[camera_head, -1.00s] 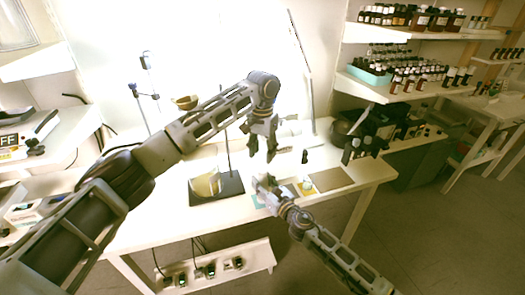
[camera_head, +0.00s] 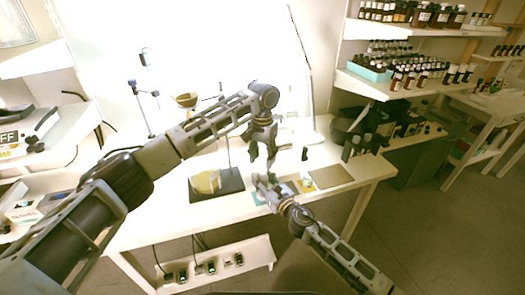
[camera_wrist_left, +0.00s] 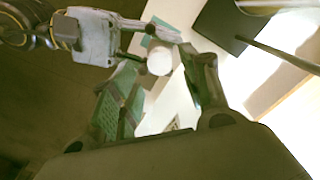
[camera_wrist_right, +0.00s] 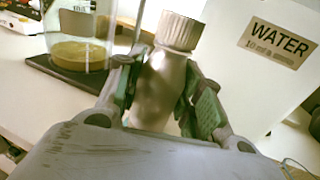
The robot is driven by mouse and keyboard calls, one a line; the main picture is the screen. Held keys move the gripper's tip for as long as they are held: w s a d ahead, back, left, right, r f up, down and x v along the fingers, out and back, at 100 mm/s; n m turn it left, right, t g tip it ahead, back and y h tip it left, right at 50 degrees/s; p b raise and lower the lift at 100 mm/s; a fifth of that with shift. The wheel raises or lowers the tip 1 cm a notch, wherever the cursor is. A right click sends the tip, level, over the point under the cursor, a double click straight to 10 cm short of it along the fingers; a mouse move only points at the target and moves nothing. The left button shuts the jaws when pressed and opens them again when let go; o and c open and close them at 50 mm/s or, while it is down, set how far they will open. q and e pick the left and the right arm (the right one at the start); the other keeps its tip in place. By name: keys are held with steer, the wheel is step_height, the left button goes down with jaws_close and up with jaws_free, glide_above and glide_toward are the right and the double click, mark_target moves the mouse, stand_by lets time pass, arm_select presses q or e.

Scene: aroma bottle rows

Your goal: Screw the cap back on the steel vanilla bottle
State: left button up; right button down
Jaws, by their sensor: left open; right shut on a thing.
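The steel bottle (camera_wrist_right: 160,88) stands upright between the fingers of my right gripper (camera_wrist_right: 155,82), which is shut on its body. A pale ribbed cap (camera_wrist_right: 179,32) sits on its top; I cannot tell how tightly. In the left wrist view the cap (camera_wrist_left: 159,60) shows as a white disc between the fingers of my left gripper (camera_wrist_left: 170,66), which is open around or just above it. In the head view my left gripper (camera_head: 262,160) points down over my right gripper (camera_head: 265,182). The bottle is hardly visible there, and its label cannot be read.
A beaker (camera_wrist_right: 80,30) with yellowish contents stands on a black plate (camera_wrist_right: 45,68) beside the bottle. A white surface labelled WATER (camera_wrist_right: 277,42) is behind.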

mark_target(262, 167)
arm_select(q)
steer(key=shift+f, duration=2.1)
jaws_close()
steer(key=shift+o, duration=0.6)
jaws_free()
steer(key=shift+r, duration=0.15)
